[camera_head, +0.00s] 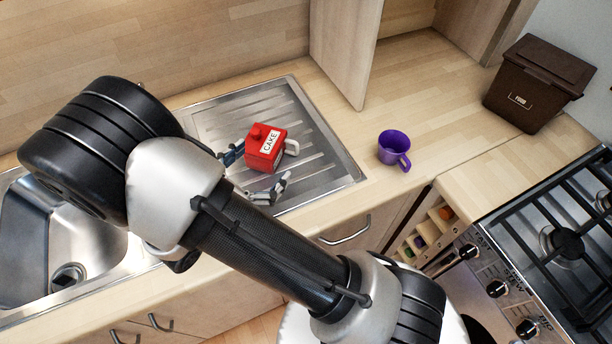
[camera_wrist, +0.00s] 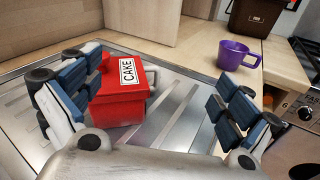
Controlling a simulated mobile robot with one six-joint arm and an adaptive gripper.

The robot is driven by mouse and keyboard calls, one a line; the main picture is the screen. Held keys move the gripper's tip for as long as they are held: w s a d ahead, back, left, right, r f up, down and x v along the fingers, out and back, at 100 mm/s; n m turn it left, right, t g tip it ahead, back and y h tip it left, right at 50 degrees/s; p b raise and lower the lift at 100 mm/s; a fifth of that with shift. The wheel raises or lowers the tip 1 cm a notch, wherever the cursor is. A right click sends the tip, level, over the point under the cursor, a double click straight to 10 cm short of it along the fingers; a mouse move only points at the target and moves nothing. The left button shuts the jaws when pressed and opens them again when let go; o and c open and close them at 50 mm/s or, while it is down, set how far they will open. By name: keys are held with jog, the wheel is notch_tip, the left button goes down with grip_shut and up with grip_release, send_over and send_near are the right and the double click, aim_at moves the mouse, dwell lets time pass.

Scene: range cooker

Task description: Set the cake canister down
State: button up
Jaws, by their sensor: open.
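The red cake canister (camera_head: 264,146) has a white CAKE label, a lid knob and a pale handle on its right side. It stands on the ribbed metal drainboard (camera_head: 318,150) of the sink. In the wrist view the canister (camera_wrist: 120,98) is between the fingers, close to the left finger and well apart from the right one. I cannot tell whether the left finger touches it. My gripper (camera_head: 255,172) is open around the canister, and its spread fingers also show in the wrist view (camera_wrist: 155,108).
A purple mug (camera_head: 394,147) stands on the wooden counter right of the drainboard. A dark brown food bin (camera_head: 535,85) is at the back right, near the gas hob (camera_head: 560,240). The sink basin (camera_head: 60,240) is at left. Counter behind the mug is clear.

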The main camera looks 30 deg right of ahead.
jog(key=s+d+r+m+g+y, duration=0.5)
jog(key=s+d+r+m+g, duration=0.4)
jog(key=s+m, duration=0.35)
jog(key=s+a+r+m+t+y, duration=0.5)
jog(key=s+r+m+y, duration=0.1)
jog(key=m+y, duration=0.3)
jog(key=shift+a+r+m+y, duration=0.2)
jog(key=shift+r+m+y, duration=0.1)
jog(key=shift+r+m, duration=0.2)
